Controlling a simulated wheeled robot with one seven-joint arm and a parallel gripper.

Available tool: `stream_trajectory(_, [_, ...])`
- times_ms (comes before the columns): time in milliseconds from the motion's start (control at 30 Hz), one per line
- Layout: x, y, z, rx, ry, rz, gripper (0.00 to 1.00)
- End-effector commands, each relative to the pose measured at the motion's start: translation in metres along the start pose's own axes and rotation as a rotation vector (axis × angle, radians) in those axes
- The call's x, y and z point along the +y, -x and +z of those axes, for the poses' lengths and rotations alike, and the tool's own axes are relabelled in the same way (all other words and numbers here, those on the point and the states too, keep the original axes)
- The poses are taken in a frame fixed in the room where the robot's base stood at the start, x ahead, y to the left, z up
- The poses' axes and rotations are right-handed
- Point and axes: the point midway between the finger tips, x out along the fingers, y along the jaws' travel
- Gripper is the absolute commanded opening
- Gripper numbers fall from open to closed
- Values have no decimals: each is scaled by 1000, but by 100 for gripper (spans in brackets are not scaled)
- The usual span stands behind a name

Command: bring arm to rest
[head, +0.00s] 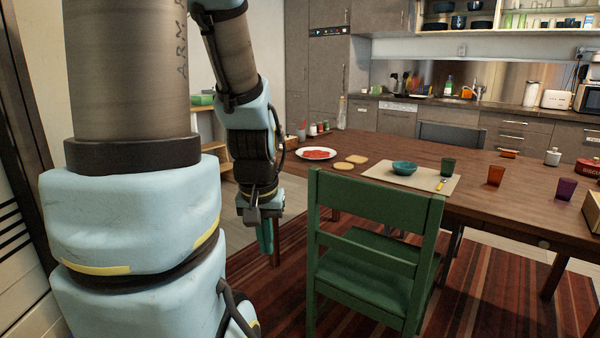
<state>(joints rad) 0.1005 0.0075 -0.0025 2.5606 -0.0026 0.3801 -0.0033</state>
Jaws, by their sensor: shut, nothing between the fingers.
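My arm fills the left side of the head view, with its upper links close to the camera. The forearm hangs down and my gripper (265,236) points at the floor, left of the green chair. Its fingers look closed together with nothing between them. The gripper is apart from the chair and hangs in front of the near left end of the table.
A green chair (375,205) stands at the near side of a wooden dining table (470,174). On the table are a white plate (299,154), a teal bowl (404,168) and several cups. A striped rug (475,275) covers the floor. Kitchen counters line the back.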

Motion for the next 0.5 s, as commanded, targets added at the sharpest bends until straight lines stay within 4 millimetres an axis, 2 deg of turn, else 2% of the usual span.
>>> stream_trajectory(33, [0,-33,8,-7,-1,0,0])
stream_trajectory(100, [1,-53,13,-15,-1,1,0])
stream_trajectory(300, [1,-86,23,-31,-1,1,0])
stream_trajectory(500, [2,-109,30,-42,-2,1,0])
